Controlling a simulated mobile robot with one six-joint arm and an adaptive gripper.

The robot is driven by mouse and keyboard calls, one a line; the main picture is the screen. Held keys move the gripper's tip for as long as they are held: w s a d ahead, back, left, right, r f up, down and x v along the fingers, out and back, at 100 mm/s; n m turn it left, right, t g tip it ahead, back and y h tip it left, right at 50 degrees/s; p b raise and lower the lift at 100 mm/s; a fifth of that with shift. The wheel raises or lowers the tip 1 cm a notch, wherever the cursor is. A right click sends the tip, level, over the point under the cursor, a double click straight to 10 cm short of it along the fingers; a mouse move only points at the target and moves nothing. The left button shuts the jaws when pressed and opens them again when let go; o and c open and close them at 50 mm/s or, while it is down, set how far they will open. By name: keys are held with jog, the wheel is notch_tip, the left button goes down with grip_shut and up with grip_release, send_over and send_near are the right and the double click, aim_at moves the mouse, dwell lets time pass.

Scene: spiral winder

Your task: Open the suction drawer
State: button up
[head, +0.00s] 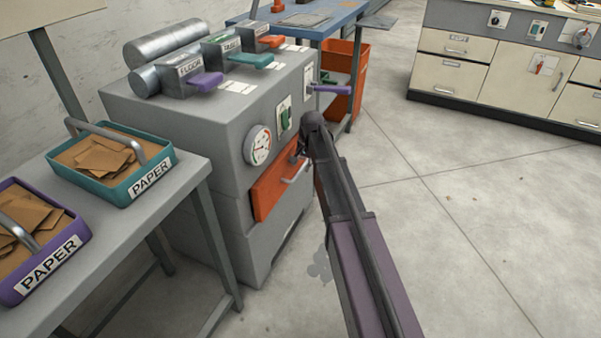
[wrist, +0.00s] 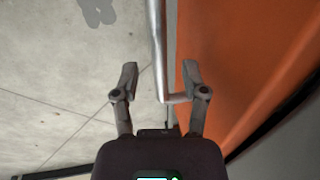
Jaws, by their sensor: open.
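The orange drawer front (head: 268,196) is low on the grey machine (head: 228,150), below a round gauge, and looks closed. Its metal handle (head: 295,172) is partly hidden by my arm in the head view. In the wrist view the orange front (wrist: 245,60) fills the right side. The handle bar (wrist: 157,40) runs down from the top edge, with a short post joining it to the front. My gripper (wrist: 160,76) is open, one finger on each side of the bar's end, with gaps visible. In the head view my gripper (head: 298,154) is small and dark beside the drawer.
A round gauge (head: 258,145), a green switch (head: 285,119) and a purple lever (head: 332,90) are on the machine's face. A table with teal (head: 133,190) and purple (head: 70,262) paper trays stands left. Open floor (head: 450,240) lies right.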

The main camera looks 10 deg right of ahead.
jog(key=shift+a+f+b, duration=0.1)
jog(key=shift+f+b, duration=0.4)
jog(key=shift+f, duration=0.25)
